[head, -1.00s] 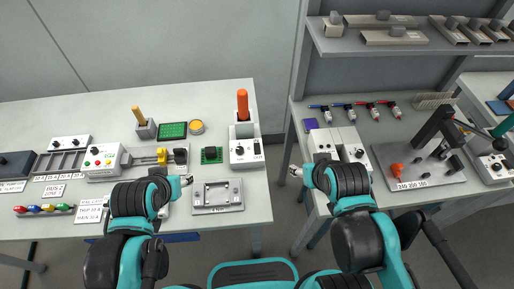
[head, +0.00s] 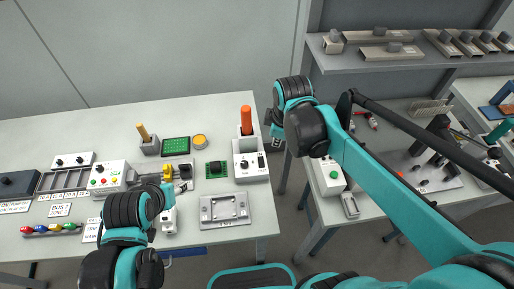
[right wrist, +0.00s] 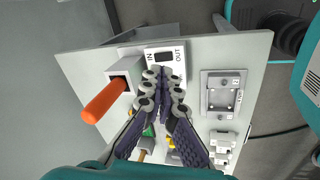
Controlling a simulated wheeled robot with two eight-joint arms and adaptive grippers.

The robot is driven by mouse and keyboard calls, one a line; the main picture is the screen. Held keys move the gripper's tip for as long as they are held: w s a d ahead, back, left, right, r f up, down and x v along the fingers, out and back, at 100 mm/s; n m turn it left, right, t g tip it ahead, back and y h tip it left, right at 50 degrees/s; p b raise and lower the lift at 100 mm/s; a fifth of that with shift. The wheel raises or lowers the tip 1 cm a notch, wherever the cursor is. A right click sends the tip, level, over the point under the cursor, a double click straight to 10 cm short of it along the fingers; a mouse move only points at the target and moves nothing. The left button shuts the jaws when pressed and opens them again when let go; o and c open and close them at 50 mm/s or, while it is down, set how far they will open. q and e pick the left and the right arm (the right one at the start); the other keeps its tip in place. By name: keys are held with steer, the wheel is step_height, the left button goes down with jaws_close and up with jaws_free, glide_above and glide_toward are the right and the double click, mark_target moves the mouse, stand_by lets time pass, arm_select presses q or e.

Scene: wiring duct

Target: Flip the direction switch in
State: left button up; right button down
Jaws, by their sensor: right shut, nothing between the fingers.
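The direction switch is on a white box (head: 250,172) with black controls, near the right end of the left table. In the right wrist view, its face with the IN and OUT labels (right wrist: 165,55) is just ahead of my right fingertips. The black switch (right wrist: 165,57) is partly visible between the labels. My right gripper (head: 276,143) is shut and empty, right of the box in the head view. It also shows in the right wrist view (right wrist: 163,88); contact cannot be told. My left gripper (head: 180,187) is mostly hidden by its arm, low over the left table.
An orange handle (head: 246,120) stands behind the switch box and projects beside my right fingers. A grey fixture plate (head: 224,209) lies in front. A gap separates the two tables.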

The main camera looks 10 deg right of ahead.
mark_target(262, 157)
arm_select(q)
steer(key=shift+w+a+r+p, duration=0.25)
steer(key=shift+a+r+p, duration=0.1)
steer(key=shift+a+r, duration=0.2)
arm_select(e)
steer(key=w+a+n, duration=0.2)
steer(key=n, duration=0.1)
steer(key=w+a+f+n+g, duration=0.1)
steer(key=w, duration=0.1)
steer(key=shift+w+a, duration=0.1)
arm_select(q)
step_height(262, 157, down, 5)
steer(key=b, duration=0.5)
arm_select(e)
steer(key=f, duration=0.4)
steer(key=w+f, duration=0.1)
steer(key=f, duration=0.4)
steer(key=w+f, duration=0.1)
steer(key=f, duration=0.3)
steer(key=shift+w+f, duration=0.1)
steer(key=shift+f, duration=0.25)
steer(key=shift+w+f+g, duration=0.25)
steer(key=shift+f+g, duration=0.2)
steer(key=shift+g, duration=0.25)
arm_select(q)
steer(key=shift+f, duration=0.25)
steer(key=shift+r, duration=0.1)
arm_select(e)
steer(key=shift+s+r, duration=0.1)
steer(key=shift+s, duration=0.1)
